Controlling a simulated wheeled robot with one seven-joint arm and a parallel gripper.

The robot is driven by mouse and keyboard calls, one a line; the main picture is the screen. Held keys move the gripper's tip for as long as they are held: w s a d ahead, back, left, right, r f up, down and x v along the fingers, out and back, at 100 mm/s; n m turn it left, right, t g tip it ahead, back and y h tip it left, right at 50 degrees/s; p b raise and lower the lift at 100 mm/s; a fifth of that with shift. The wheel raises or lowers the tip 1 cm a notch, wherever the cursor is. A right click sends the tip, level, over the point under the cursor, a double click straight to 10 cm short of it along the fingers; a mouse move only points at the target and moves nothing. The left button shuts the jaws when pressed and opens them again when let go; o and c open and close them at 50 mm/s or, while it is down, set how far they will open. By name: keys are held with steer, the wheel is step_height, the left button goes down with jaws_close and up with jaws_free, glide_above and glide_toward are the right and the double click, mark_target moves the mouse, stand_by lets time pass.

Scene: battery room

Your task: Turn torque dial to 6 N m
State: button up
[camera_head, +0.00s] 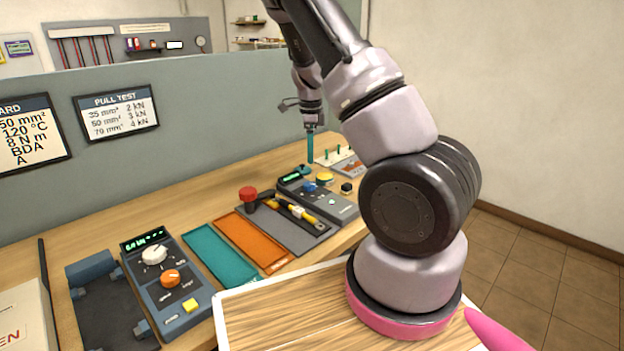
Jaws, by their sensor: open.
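Two control boxes stand on the wooden bench. The far one (318,192) has a small green-lit display, a blue knob (309,186), a yellow button (324,178) and a black knob. The near one (165,281) has a green display, a white pointer dial (154,255) and an orange knob (170,278). I cannot tell from the labels which carries the torque dial, and the readings are too small to read surely. My gripper (311,124) points down above the back of the far box, open. A teal upright piece shows directly below it; its contact with the gripper is unclear.
Between the boxes lie a teal tray (219,256), an orange tray (250,240) and a grey tray (285,229) with a yellow-handled tool. A red-topped knob (248,196) stands beside them. A dark cradle (103,299) is at the left. A grey partition (180,128) closes the back.

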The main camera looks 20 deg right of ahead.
mark_target(311, 183)
step_height(311, 183, down, 11)
steer(key=shift+r, duration=0.15)
stand_by(0.4)
jaws_close()
